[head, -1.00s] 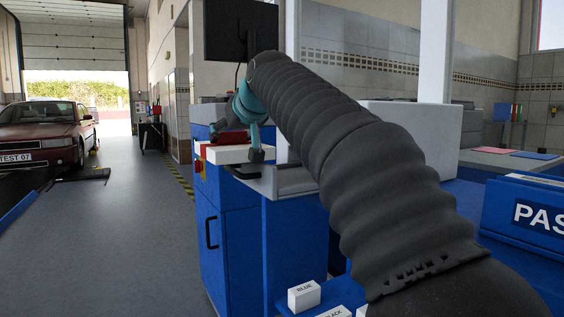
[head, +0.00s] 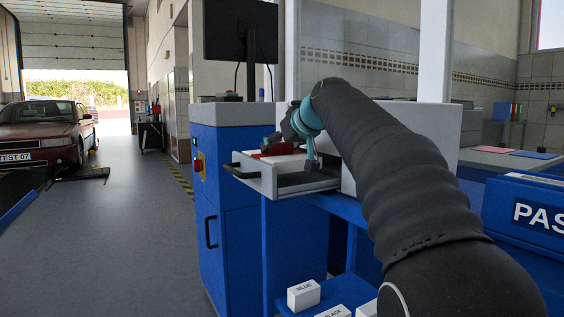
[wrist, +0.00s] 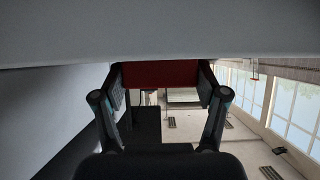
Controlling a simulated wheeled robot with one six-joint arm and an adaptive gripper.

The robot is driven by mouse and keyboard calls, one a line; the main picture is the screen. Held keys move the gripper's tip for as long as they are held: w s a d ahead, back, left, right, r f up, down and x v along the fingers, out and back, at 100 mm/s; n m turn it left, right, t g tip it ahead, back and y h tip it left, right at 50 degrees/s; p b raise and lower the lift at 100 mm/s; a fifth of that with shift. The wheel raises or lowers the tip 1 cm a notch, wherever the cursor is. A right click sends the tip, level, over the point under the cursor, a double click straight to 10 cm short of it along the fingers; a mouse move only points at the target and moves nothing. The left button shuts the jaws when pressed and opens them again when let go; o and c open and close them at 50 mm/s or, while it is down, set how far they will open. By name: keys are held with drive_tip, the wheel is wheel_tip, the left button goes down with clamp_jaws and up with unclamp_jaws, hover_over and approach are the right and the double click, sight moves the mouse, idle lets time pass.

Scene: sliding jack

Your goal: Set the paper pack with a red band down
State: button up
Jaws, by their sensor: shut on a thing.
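The paper pack with a red band (head: 277,149) is in my gripper (head: 291,150), at the open drawer in the head view. In the wrist view its red band (wrist: 160,74) lies between my gripper's two fingers (wrist: 161,88), and a wide pale surface fills the top. The drawer (head: 262,184) is pulled out, with a dark handle on its front. The pack sits over or inside it; whether it touches the drawer floor I cannot tell. The drawer's front and my gripper partly hide the pack.
A white housing (head: 372,120) stands behind the drawer, partly hidden by my arm. A blue cabinet (head: 226,225) with a monitor (head: 241,32) above is left of it. Small white boxes (head: 304,295) lie on a lower blue shelf. Open floor (head: 120,240) lies left.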

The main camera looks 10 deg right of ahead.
sight(285, 155)
wheel_tip(285, 155, down, 3)
drive_tip(key=shift+f+b, duration=0.1)
drive_tip(key=shift+b, duration=0.2)
drive_tip(key=shift+d+f, duration=0.1)
drive_tip(key=shift+d, duration=0.05)
drive_tip(key=shift+f, duration=0.1)
drive_tip(key=o, duration=1.5)
drive_tip(key=shift+c, duration=0.2)
drive_tip(key=shift+r, duration=0.2)
drive_tip(key=v, duration=1.2)
drive_tip(key=shift+f+b, duration=0.15)
drive_tip(key=shift+b, duration=0.15)
